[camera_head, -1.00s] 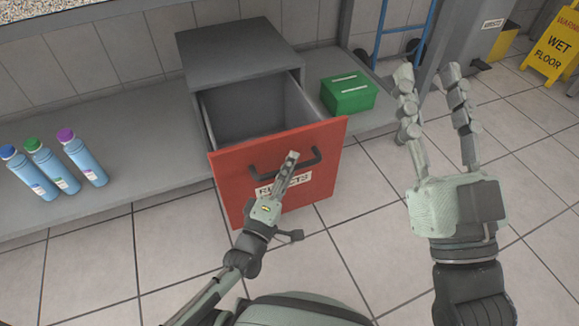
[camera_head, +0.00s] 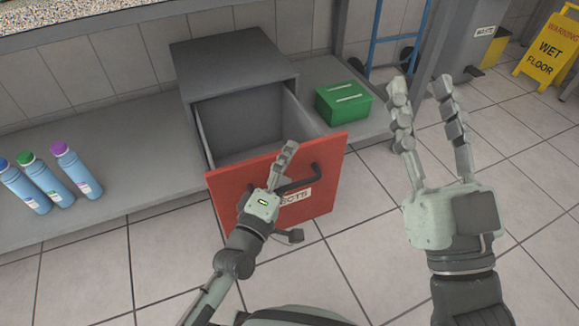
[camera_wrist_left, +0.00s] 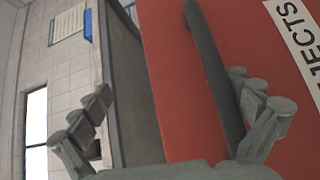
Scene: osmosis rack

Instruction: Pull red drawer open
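The red drawer (camera_head: 235,190) is pulled well out of a grey cabinet (camera_head: 235,60); its empty grey interior shows from above. A dark bar handle (camera_head: 312,175) is on its red front beside a white label. My left gripper (camera_head: 285,160) is at the handle in the head view, covering part of it. In the left wrist view, the left gripper's fingers (camera_wrist_left: 170,125) are wide apart; the handle (camera_wrist_left: 213,65) runs between them, close to the right finger. Contact is unclear. My right gripper (camera_head: 420,90) is open and empty, raised right of the drawer.
A green box (camera_head: 343,104) sits on the grey shelf (camera_head: 130,130) right of the cabinet. Blue bottles (camera_head: 75,170) stand at the shelf's left. A yellow wet-floor sign (camera_head: 548,48) is at the far right. The tiled floor (camera_head: 350,245) before the drawer is clear.

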